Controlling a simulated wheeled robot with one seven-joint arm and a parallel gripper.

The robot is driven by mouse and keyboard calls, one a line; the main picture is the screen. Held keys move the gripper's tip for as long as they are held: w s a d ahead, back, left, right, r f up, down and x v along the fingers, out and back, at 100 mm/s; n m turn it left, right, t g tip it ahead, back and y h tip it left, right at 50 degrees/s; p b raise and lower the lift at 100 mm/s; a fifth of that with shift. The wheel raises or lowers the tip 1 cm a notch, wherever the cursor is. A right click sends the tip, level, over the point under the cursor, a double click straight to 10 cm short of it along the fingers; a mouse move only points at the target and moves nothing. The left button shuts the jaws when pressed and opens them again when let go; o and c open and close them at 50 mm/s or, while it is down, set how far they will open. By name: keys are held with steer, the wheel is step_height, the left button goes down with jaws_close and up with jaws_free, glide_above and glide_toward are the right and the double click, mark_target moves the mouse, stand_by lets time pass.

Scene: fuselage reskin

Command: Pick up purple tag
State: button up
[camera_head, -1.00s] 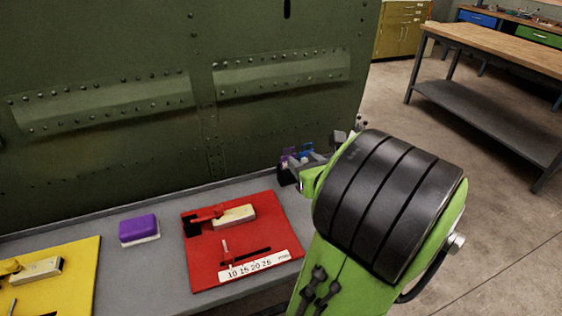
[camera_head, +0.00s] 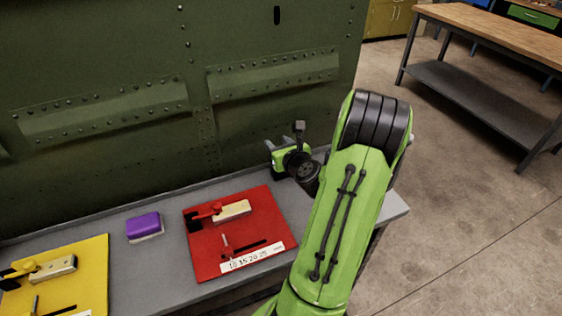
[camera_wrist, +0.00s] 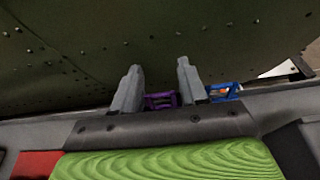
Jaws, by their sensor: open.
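The purple tag (camera_wrist: 160,101) shows in the wrist view between my two grey fingers, low against the green panel at the back of the grey ledge. It looks like an open purple frame. My gripper (camera_wrist: 158,72) is open, with a finger on each side of the tag in that view. I cannot tell how far the tag is from the fingers. In the head view my gripper (camera_head: 281,145) is over the back of the ledge near the panel, and it hides the tag there.
A blue tag-like piece (camera_wrist: 224,93) is just right of the purple tag. The red board (camera_head: 215,259), a purple-and-white block (camera_head: 144,226) and the yellow board (camera_head: 92,282) lie left on the ledge (camera_head: 160,275). The riveted panel (camera_head: 100,60) stands close behind.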

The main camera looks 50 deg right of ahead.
jaws_close()
steer(key=shift+r, duration=0.15)
